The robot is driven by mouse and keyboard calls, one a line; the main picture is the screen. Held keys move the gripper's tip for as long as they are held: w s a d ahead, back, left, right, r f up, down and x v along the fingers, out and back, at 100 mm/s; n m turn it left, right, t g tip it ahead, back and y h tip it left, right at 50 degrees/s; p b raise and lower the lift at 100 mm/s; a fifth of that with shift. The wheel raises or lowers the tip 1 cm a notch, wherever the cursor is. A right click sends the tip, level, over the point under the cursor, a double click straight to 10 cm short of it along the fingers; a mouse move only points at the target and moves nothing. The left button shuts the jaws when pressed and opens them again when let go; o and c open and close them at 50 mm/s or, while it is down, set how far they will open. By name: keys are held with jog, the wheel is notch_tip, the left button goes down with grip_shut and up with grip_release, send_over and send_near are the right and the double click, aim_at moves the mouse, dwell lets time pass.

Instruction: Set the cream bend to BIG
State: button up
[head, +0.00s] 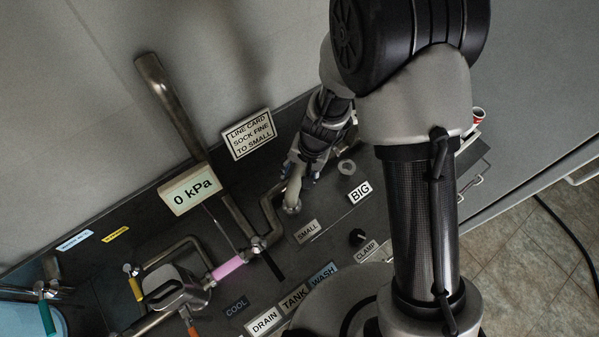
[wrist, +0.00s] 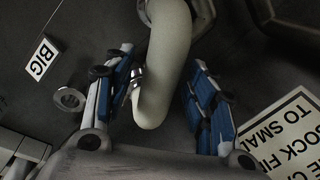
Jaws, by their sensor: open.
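The cream bend (head: 295,186) is a short curved tube. Its lower end is at a metal fitting near the SMALL label (head: 307,231). A bare ring-shaped port (head: 346,167) lies near the BIG label (head: 360,191). In the wrist view the bend (wrist: 168,65) runs between the two blue-padded fingers of my gripper (wrist: 160,65), with a gap on the right; a metal clasp is by its left side. My gripper (head: 303,170) is open around the bend, not closed on it. In the wrist view the empty ring (wrist: 70,99) and BIG label (wrist: 42,59) lie left.
A LINE CARD sign (head: 250,135) reads SOCK FINE TO SMALL. A 0 kPa display (head: 190,190) stands by a tall metal pipe (head: 170,100). A black CLAMP knob (head: 357,236) is below BIG. A pink-sleeved pipe (head: 228,268) and valves are at lower left.

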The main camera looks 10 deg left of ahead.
jog(key=shift+c, duration=0.3)
grip_shut()
dwell(0.4)
